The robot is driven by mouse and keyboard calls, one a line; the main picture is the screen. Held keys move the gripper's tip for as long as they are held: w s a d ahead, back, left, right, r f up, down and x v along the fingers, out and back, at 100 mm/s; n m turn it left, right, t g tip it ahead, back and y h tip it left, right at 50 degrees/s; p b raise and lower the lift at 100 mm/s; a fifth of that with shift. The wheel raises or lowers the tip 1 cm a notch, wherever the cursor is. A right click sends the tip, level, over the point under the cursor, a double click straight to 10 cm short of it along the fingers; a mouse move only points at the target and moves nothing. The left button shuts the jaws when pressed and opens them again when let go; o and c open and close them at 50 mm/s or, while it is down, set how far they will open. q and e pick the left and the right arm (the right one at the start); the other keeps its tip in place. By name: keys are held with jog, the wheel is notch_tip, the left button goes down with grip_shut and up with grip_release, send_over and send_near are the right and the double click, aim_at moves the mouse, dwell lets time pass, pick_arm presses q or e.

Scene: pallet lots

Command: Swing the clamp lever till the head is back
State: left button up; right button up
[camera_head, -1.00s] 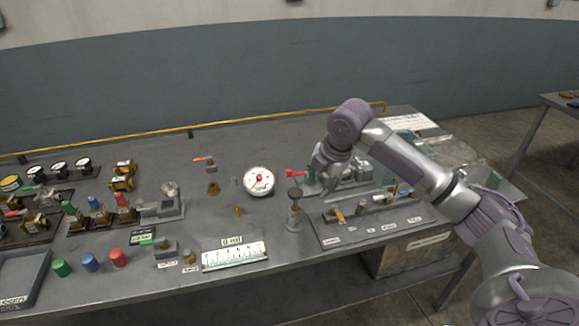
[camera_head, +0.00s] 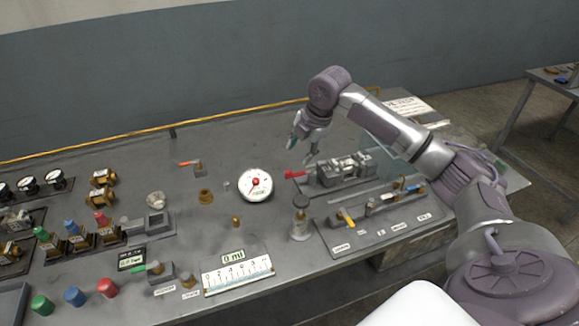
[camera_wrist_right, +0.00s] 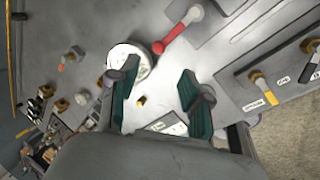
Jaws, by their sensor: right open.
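The clamp fixture (camera_head: 345,170) is a grey metal block on a plate at the right of the bench. Its red lever (camera_head: 294,174) sticks out from its left end towards the dial; the lever (camera_wrist_right: 178,32) also shows near the top of the right wrist view. My right gripper (camera_head: 303,146) is open and empty, in the air behind and above the lever. In the right wrist view its green-padded fingers (camera_wrist_right: 158,95) are spread apart, and the lever lies beyond them. I cannot tell for sure which part is the clamp's head. My left gripper is not in view.
A white dial (camera_head: 255,184) stands left of the lever. A knobbed post (camera_head: 300,218) stands in front. A labelled plate with small levers (camera_head: 380,222) lies in front of the fixture. A glass panel (camera_head: 382,150) stands by my right arm.

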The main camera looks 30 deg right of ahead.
aim_at(290, 171)
jog(key=x, duration=0.6)
jog(key=shift+a+p, duration=0.1)
jog(key=shift+p, duration=0.25)
jog(key=shift+x, duration=1.9)
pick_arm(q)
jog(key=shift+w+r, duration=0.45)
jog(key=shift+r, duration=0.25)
pick_arm(e)
jog(key=shift+w, duration=0.1)
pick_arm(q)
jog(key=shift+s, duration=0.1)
pick_arm(e)
jog(key=shift+c, duration=0.3)
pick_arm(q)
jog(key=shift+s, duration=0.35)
pick_arm(e)
grip_shut()
